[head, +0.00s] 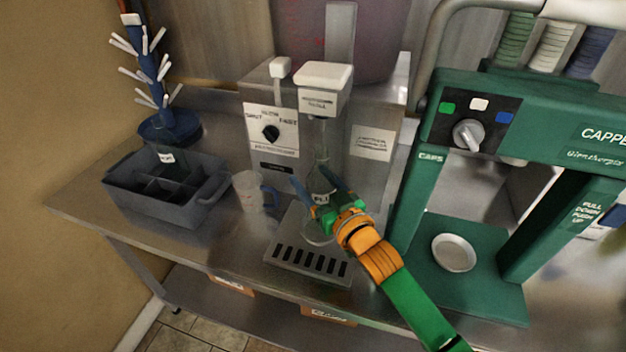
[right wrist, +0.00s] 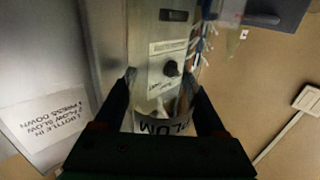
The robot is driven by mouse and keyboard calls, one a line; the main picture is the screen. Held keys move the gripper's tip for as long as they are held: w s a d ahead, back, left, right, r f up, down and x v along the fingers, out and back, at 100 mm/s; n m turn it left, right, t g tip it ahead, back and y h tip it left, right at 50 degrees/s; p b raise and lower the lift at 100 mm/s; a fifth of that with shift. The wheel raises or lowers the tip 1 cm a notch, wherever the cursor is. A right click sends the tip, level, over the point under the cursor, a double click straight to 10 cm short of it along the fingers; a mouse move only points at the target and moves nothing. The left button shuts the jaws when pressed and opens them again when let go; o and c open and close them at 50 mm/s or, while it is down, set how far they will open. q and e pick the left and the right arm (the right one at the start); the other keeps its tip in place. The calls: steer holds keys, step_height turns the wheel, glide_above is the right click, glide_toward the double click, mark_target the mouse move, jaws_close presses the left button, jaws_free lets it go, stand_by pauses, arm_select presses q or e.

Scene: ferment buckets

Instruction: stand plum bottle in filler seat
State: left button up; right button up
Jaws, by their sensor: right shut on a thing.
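The clear plum bottle (head: 320,182) stands upright under the filler head (head: 319,88), over the slotted drip tray (head: 309,262) of the filler. My right gripper (head: 324,192) is shut on the bottle around its body. In the right wrist view the PLUM label (right wrist: 165,127) shows between the two fingers. My left gripper is not in view.
A measuring jug (head: 250,191) stands left of the filler, beside a grey divided crate (head: 165,190). A blue bottle tree (head: 165,90) stands behind the crate. The green capper (head: 468,250) stands close on the right, with a round white plate (head: 454,252).

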steer(key=shift+f, duration=0.25)
stand_by(0.3)
steer(key=shift+f, duration=0.2)
steer(key=shift+f, duration=0.25)
stand_by(0.6)
steer(key=shift+f, duration=0.25)
steer(key=shift+f, duration=0.15)
stand_by(0.4)
steer(key=o, duration=1.6)
steer(key=shift+c, duration=0.2)
steer(key=shift+b+v, duration=0.45)
steer(key=shift+v, duration=3.2)
steer(key=shift+a, duration=0.1)
